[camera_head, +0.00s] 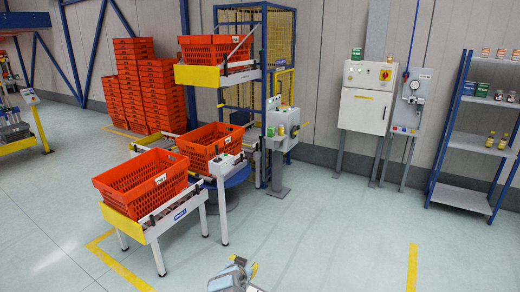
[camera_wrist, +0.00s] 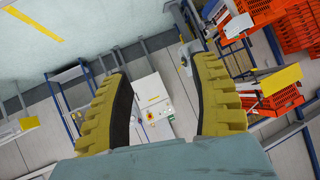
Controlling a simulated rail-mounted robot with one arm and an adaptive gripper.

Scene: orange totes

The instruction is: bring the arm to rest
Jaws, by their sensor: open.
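My gripper shows in the wrist view (camera_wrist: 160,95) with its two yellow, dark-padded fingers spread apart. It is open, and nothing is between the fingers except the distant background. In the head view, part of my arm's end (camera_head: 235,277) shows at the bottom edge, over the floor in front of the tote stand; the fingers are mostly cut off there. The gripper is apart from every tote and stand.
Orange totes sit on a low white stand (camera_head: 182,218), on the conveyor behind it and on an upper shelf. Stacked totes (camera_head: 158,92) stand at the back left. A control cabinet (camera_head: 364,111) and a shelf rack (camera_head: 462,198) stand at the right. The middle floor (camera_head: 330,235) is clear.

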